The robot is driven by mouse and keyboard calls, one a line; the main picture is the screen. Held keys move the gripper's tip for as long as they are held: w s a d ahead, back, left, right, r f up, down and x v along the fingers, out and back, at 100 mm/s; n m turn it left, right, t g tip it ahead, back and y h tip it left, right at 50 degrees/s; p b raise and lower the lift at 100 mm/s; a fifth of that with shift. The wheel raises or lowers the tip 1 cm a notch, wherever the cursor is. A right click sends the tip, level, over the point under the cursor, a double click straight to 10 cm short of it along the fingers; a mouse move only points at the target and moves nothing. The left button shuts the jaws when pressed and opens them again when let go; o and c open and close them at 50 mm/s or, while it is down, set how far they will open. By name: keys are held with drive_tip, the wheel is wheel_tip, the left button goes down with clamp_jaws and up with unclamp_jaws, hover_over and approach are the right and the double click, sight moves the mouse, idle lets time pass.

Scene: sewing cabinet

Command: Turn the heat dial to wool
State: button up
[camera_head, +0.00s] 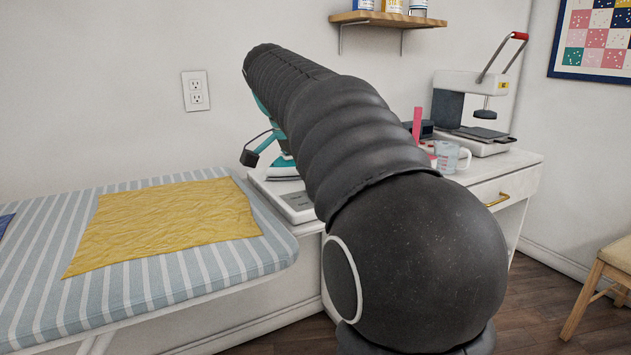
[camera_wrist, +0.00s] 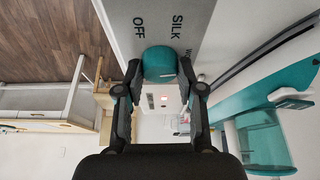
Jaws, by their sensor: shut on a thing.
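The heat dial (camera_wrist: 158,60) is a round teal knob in the wrist view, on a grey label panel (camera_wrist: 200,12). The words SILK and OFF read upright-sideways beside it, and a third word starting with W is partly hidden by my gripper. My gripper (camera_wrist: 160,72) has one fingertip on each side of the dial and is shut on it. I cannot see a pointer mark on the dial. A teal iron (camera_wrist: 292,95) stands at the right of the wrist view. In the head view my arm hides the dial and most of the iron (camera_head: 283,163).
A striped ironing pad (camera_head: 150,285) with a yellow cloth (camera_head: 165,220) lies at the left. Behind my arm, a measuring cup (camera_head: 448,157) and a press (camera_head: 470,110) stand on the white cabinet. A wooden stool (camera_head: 600,275) is at the right.

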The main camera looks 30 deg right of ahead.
drive_tip(key=shift+m+g, duration=0.4)
drive_tip(key=shift+m, duration=0.5)
drive_tip(key=o, duration=1.1)
drive_tip(key=shift+o, duration=0.2)
drive_tip(key=v, duration=0.7)
drive_tip(key=shift+r, duration=0.25)
